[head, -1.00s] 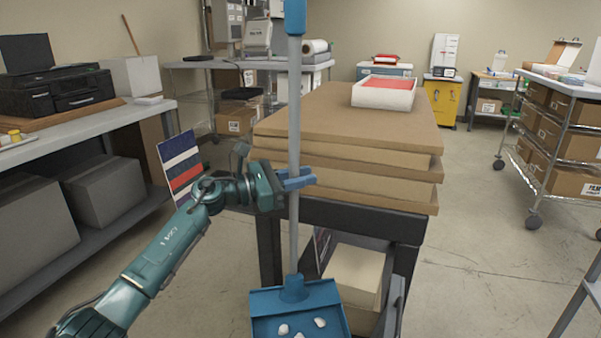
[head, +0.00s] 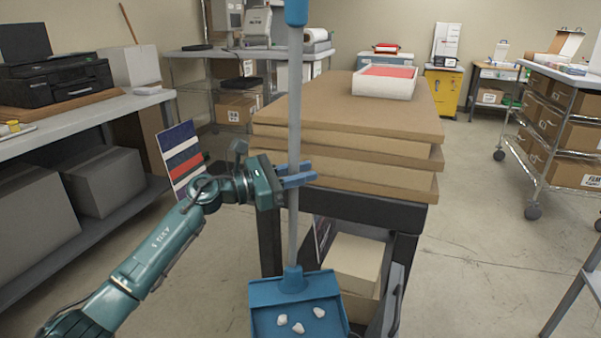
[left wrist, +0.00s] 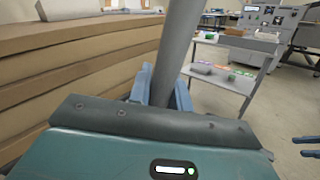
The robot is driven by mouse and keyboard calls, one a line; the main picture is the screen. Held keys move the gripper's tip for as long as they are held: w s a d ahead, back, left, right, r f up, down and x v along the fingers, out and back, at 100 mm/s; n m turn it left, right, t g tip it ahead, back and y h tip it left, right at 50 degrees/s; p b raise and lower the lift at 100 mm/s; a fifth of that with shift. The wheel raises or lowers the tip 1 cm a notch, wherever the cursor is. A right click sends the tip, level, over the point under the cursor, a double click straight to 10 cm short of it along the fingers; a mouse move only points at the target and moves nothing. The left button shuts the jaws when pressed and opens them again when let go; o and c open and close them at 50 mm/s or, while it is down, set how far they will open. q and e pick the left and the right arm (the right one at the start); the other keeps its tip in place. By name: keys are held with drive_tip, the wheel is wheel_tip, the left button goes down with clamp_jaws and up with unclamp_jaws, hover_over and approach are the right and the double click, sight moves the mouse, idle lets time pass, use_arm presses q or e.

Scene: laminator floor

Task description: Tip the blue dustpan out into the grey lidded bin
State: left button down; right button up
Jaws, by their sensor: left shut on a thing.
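The blue dustpan (head: 265,294) hangs upright on its long grey handle (head: 294,140) at the bottom middle of the head view. Several white crumpled scraps (head: 298,327) lie in its pan. My left gripper (head: 298,178) is shut on the handle, about midway up. The handle also shows between its blue fingers in the left wrist view (left wrist: 163,88). I do not make out the grey lidded bin in either view. My right gripper is not in the head view; blue finger-like prongs at the right edge of the left wrist view are too partial to identify.
A cart with stacked brown boards (head: 345,120) stands just behind the handle, with a white tray (head: 385,82) on top. A grey bench with a printer (head: 55,90) is at left. A wire rack of boxes (head: 565,115) is at right. Floor between cart and rack is clear.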

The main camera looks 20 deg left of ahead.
use_arm(q)
drive_tip(key=shift+r, duration=0.15)
drive_tip(key=shift+m, duration=0.7)
drive_tip(key=shift+s+d+r+p, duration=0.1)
drive_tip(key=shift+s+d, duration=0.35)
drive_tip(key=shift+s, duration=0.4)
drive_tip(key=shift+s+d+p, duration=0.1)
drive_tip(key=shift+s+d, duration=0.3)
drive_tip(key=shift+s, duration=0.45)
drive_tip(key=shift+s+d+r+p, duration=0.1)
drive_tip(key=shift+s+d, duration=0.35)
drive_tip(key=shift+s, duration=0.4)
drive_tip(key=shift+m+h, duration=0.3)
drive_tip(key=shift+m, duration=0.4)
drive_tip(key=shift+s+d+f, duration=0.1)
drive_tip(key=shift+s+d, duration=0.35)
drive_tip(key=shift+s, duration=0.4)
drive_tip(key=shift+s+d, duration=0.4)
drive_tip(key=shift+s, duration=0.4)
drive_tip(key=shift+s+d+f, duration=0.1)
drive_tip(key=shift+s+d, duration=0.35)
drive_tip(key=shift+s, duration=0.4)
drive_tip(key=w+a+r+n+b, duration=0.1)
drive_tip(key=w+a, duration=0.4)
drive_tip(key=w, duration=0.5)
drive_tip(key=shift+n+b, duration=0.7)
drive_tip(key=shift+b, duration=0.25)
drive_tip(key=shift+a, duration=0.1)
